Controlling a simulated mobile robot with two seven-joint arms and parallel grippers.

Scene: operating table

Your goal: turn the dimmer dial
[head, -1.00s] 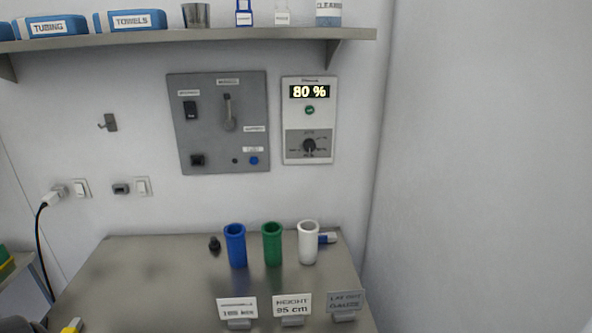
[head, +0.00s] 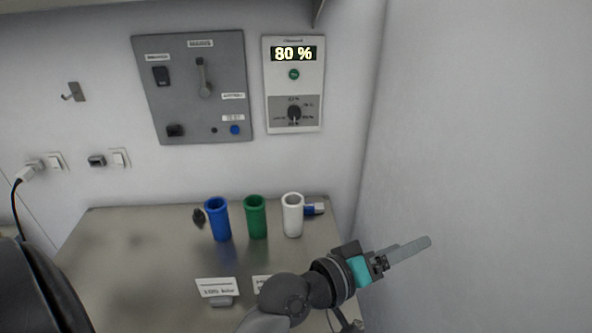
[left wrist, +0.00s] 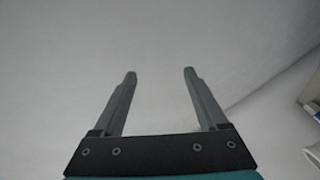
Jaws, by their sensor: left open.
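The dimmer dial (head: 294,113) is a small black knob on the grey lower part of a white wall panel (head: 310,81). The panel's display (head: 293,54) reads 80 %, with a green button (head: 294,74) under it. My left gripper (head: 416,247) has a teal body and grey fingers. It is below and to the right of the dial in the head view, well apart from it. In the left wrist view the fingers (left wrist: 159,74) are open with only bare wall between them. My right gripper is not in view.
A grey switch panel (head: 220,115) is left of the dimmer. Blue (head: 218,222), green (head: 255,219) and white (head: 292,217) cups stand on the metal table (head: 120,245) below. A shelf bracket (head: 317,12) hangs above. The wall on the right is bare.

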